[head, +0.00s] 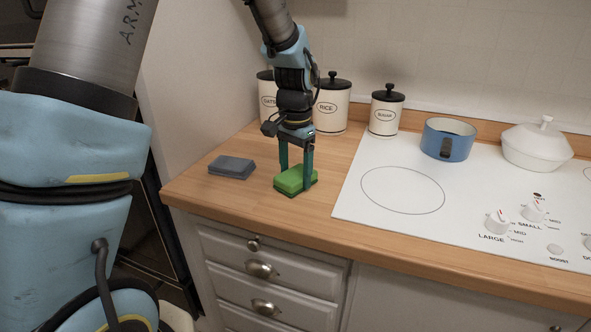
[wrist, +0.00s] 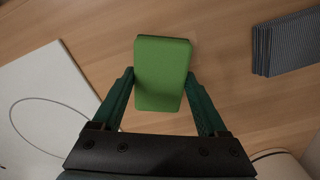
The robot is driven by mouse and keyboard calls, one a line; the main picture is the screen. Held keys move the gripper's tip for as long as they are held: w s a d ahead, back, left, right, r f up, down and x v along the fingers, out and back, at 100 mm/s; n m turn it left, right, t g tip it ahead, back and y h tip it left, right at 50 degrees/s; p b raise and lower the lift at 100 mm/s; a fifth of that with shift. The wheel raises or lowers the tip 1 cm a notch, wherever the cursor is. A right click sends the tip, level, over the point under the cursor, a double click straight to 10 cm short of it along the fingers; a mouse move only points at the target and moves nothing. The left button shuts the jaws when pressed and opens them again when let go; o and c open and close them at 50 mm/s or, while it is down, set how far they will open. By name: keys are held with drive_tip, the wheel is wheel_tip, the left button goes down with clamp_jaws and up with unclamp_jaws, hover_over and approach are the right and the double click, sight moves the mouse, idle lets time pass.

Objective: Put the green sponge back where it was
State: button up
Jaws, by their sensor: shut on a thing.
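The green sponge (head: 291,181) is on or just above the wooden counter, between the grey-blue ribbed block and the white cooktop; I cannot tell whether it touches the wood. My gripper (head: 296,172) points down with its two teal fingers on either side of the sponge, shut on it. In the wrist view the sponge (wrist: 162,75) sits between the fingertips (wrist: 160,85), its green face toward the camera. The spot under the sponge is hidden.
The grey-blue block (head: 231,167) lies left of the sponge. Labelled canisters (head: 333,110) stand behind. The white cooktop (head: 400,211) is to the right, with a blue pot (head: 447,145) and a white lidded dish (head: 536,150). Bare wood lies in front of the sponge.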

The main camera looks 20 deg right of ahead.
sight(295, 174)
drive_tip(key=shift+f, duration=0.2)
drive_tip(key=o, duration=1.2)
drive_tip(key=shift+r, duration=0.15)
wheel_tip(295, 174, up, 12)
drive_tip(key=b, duration=0.2)
drive_tip(key=w+a+f+n, duration=0.1)
drive_tip(key=a+f+n, duration=0.2)
drive_tip(key=a, duration=0.5)
drive_tip(key=w+a+f+n, duration=0.1)
drive_tip(key=a+f+n, duration=0.2)
drive_tip(key=a, duration=0.6)
drive_tip(key=s+a+f+n, duration=0.1)
drive_tip(key=s+a+n, duration=0.1)
drive_tip(key=a, duration=0.2)
drive_tip(key=s+a+f+n+t, duration=0.1)
drive_tip(key=s+a+f+n, duration=0.1)
drive_tip(key=a, duration=0.2)
drive_tip(key=s+a+f+n, duration=0.1)
drive_tip(key=s+a+f, duration=0.1)
drive_tip(key=a, duration=0.3)
drive_tip(key=shift+a+n+t, duration=0.1)
drive_tip(key=shift+n+t, duration=0.2)
drive_tip(key=shift+n, duration=0.1)
